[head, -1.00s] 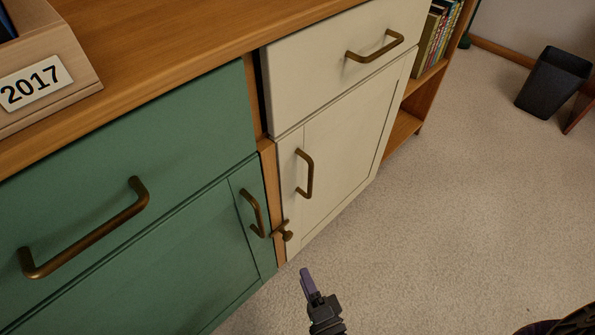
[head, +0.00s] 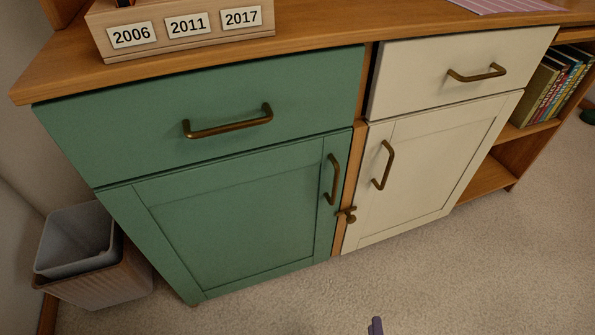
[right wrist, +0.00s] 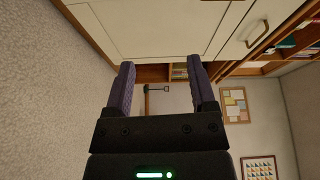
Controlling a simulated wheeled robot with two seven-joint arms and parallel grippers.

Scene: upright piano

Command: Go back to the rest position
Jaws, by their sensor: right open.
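My right gripper (right wrist: 163,85) is open in the right wrist view. Its two purple fingers are apart with nothing held between them. In the head view only a purple fingertip (head: 376,326) shows at the bottom edge, over the carpet in front of the cabinet. It is apart from the green door (head: 235,220) and the white door (head: 430,165). Both doors and the drawers above them look closed. My left gripper is not in view.
A wooden box with year labels (head: 187,25) stands on the cabinet top. Bins (head: 80,245) stand left of the cabinet. A bookshelf (head: 487,180) adjoins on the right. A small brass latch (head: 347,214) sits between the doors. Carpet (head: 480,270) in front is clear.

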